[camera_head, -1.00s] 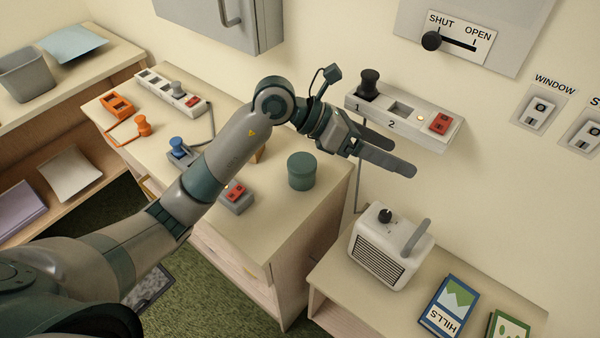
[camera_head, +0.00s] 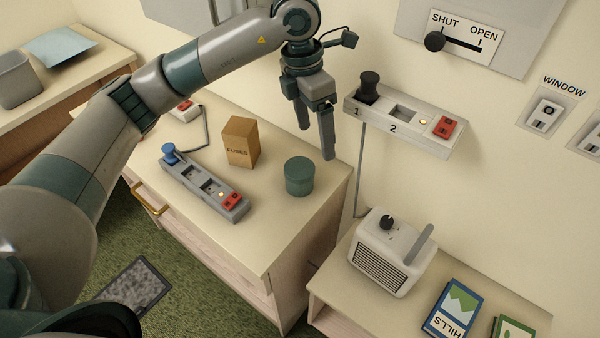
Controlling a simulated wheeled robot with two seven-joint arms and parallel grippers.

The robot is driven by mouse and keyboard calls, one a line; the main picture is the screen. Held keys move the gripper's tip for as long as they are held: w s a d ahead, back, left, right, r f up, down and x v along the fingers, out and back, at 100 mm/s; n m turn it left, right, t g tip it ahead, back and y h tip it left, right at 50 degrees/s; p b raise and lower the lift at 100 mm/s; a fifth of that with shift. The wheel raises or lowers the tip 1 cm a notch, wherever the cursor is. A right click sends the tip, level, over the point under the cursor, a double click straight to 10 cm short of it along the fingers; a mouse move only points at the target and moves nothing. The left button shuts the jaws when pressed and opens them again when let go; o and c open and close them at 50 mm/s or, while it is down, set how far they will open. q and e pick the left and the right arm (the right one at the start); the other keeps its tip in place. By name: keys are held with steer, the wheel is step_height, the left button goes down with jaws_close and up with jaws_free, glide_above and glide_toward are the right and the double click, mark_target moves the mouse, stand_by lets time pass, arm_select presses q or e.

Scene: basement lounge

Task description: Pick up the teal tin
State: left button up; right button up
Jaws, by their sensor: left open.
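The teal tin (camera_head: 299,177) is a short round can with a lid. It stands upright on the wooden cabinet top (camera_head: 262,232), near its right edge. My left gripper (camera_head: 316,143) points down, its two fingers apart with nothing between them. In the picture it shows just above and to the right of the tin, and the fingers do not appear to touch it. My right gripper is not in view.
A cardboard fuses box (camera_head: 240,142) and a grey power strip (camera_head: 204,187) with a blue plug stand left of the tin. A wall socket strip (camera_head: 403,124) is right of the gripper.

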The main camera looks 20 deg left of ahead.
arm_select(q)
steer(key=shift+n+y, duration=0.4)
steer(key=shift+y, duration=0.5)
steer(key=a, duration=0.1)
steer(key=a+r, duration=0.1)
steer(key=a, duration=0.1)
steer(key=w+a, duration=0.1)
steer(key=shift+a+r, duration=0.15)
steer(key=shift+r, duration=0.1)
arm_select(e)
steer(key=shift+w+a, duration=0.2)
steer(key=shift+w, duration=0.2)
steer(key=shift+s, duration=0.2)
arm_select(q)
steer(key=shift+f, duration=0.1)
